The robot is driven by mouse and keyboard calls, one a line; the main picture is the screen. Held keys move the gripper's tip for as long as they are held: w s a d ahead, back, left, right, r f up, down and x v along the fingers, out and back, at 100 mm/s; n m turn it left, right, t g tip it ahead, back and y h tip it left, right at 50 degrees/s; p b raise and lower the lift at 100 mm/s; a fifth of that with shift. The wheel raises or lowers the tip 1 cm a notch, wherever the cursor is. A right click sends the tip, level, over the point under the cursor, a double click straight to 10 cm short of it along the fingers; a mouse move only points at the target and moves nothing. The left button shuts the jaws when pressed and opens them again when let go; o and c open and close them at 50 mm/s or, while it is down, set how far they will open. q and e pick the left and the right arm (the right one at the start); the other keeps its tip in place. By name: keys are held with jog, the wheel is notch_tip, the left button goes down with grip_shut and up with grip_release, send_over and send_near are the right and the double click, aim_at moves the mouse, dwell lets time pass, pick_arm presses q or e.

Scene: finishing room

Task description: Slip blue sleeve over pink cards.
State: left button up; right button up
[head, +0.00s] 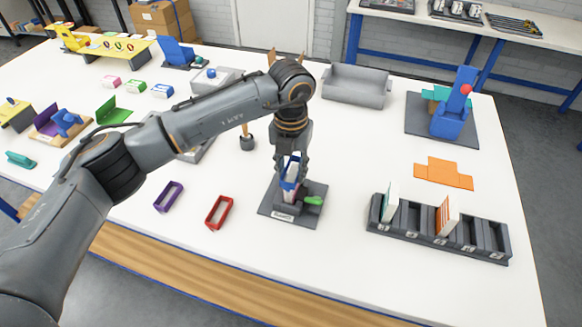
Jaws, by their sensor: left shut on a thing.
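My left gripper (292,162) points down from above and is shut on the blue sleeve (290,183), a narrow band. The sleeve is at the upper part of an upright stack of pale and pinkish cards (291,196). The cards stand in a dark grey holder (290,209) with a label on its front and a green lever at its right. The fingers partly hide the sleeve and the card tops, so I cannot tell how far the sleeve is around the cards. My right gripper is out of view.
A purple sleeve (168,197) and a red sleeve (219,212) lie left of the holder. A dark slotted rack (425,237) with cards stands at the right. An orange flat piece (443,174) and a blue device (452,115) lie behind it. The table between holder and rack is clear.

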pick_arm(q)
jog(key=shift+f+b, duration=0.75)
jog(key=shift+f, duration=0.2)
jog(key=o, duration=1.2)
jog(key=shift+r, duration=0.2)
jog(key=shift+r+p, duration=1.8)
jog(key=shift+r, duration=2.1)
jog(key=shift+d+f, duration=0.1)
